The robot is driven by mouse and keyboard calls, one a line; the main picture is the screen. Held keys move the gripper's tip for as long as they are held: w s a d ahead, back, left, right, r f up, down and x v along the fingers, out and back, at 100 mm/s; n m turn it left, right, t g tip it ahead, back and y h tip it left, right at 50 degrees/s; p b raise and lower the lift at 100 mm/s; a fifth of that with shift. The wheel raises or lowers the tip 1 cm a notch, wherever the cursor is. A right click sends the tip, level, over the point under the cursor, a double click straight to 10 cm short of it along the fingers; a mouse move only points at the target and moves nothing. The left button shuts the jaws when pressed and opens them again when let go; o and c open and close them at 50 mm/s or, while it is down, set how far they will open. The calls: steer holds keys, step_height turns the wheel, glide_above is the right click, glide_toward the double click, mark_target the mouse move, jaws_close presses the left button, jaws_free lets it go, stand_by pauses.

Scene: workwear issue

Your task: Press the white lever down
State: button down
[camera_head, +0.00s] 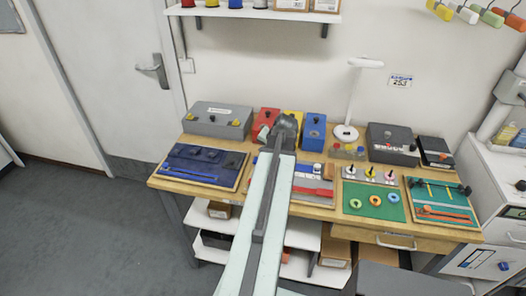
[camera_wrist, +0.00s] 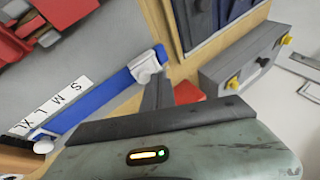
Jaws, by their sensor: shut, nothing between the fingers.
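No part is clearly recognisable as the white lever. One candidate is a small pale piece (camera_head: 262,133) at the front of the red box (camera_head: 267,118), just left of my gripper (camera_head: 287,124) in the head view. Another is a white block (camera_wrist: 147,66) at the upper end of a blue strip (camera_wrist: 105,95), beside a size label (camera_wrist: 60,104). My gripper's dark fingers (camera_wrist: 157,92) are shut and empty, with their tip close to that block in the wrist view. I cannot tell whether they touch it. My arm hides part of the bench's middle.
A grey box with yellow knobs (camera_head: 218,119) stands at the back left; it also shows in the wrist view (camera_wrist: 255,60). A blue box (camera_head: 314,132), a white lamp (camera_head: 346,131) and a dark box (camera_head: 392,145) stand rightward. Flat boards cover the bench front (camera_head: 330,213).

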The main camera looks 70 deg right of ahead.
steer(key=shift+w+a, duration=0.1)
steer(key=shift+w, duration=0.2)
steer(key=shift+r+p, duration=0.85)
steer(key=shift+r, duration=0.2)
steer(key=s+p+v, duration=0.2)
steer(key=p+v, duration=0.8)
steer(key=v, duration=0.2)
steer(key=shift+d+f, duration=0.3)
